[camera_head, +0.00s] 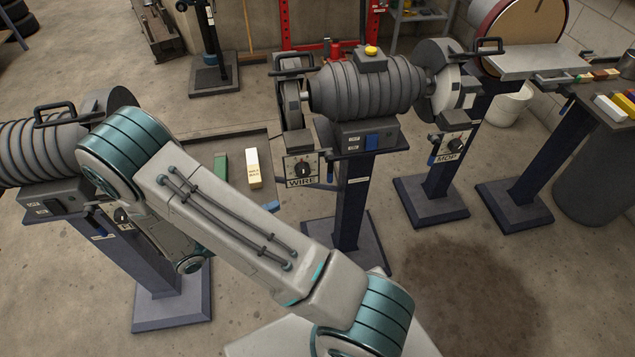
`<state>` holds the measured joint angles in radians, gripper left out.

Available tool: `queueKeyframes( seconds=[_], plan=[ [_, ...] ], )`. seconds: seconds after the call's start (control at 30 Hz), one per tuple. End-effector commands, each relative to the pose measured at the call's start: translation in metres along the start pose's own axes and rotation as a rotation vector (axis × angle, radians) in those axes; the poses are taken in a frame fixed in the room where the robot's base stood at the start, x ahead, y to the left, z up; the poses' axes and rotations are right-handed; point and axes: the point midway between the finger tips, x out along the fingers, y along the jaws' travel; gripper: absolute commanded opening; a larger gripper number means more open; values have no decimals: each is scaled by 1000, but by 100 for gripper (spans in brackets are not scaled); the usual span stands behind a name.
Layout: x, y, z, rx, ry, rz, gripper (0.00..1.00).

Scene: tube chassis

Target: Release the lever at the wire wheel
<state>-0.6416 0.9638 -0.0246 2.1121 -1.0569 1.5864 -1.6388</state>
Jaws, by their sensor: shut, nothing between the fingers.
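The wire wheel (290,103) is at the left end of the middle grinder (365,85), partly behind its guard. Below it is a box marked WIRE (302,168) with a round dark knob. A small blue lever (331,170) stands beside the right side of this box, close to the blue pedestal. It looks roughly upright, but it is too small to tell its exact position. My arm crosses the lower left of the view, in front of the machines. My gripper does not show; my own arm link appears to hide it.
The mop wheel (452,95) and its box marked MOP (450,145) are at the grinder's right end. Another grinder (45,155) stands at left behind my arm. A green block (221,168) and a cream block (253,168) lie left of the WIRE box. Floor at lower right is clear.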

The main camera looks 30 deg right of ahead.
Motion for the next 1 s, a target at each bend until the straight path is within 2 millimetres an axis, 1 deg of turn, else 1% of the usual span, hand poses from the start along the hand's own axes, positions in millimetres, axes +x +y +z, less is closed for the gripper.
queueKeyframes(
  seconds=[0.3,0.37,0.47,0.57,0.8,1.0],
  plan=[
    [1,0,0,-1,0,0,0],
    [3,0,0,-1,1,-1,0],
    [12,-1,0,-1,2,-1,0],
    [29,-2,-1,-2,4,-2,0],
    [81,-2,-2,-2,6,-1,0],
    [117,-2,-1,-1,4,0,0]
  ],
)
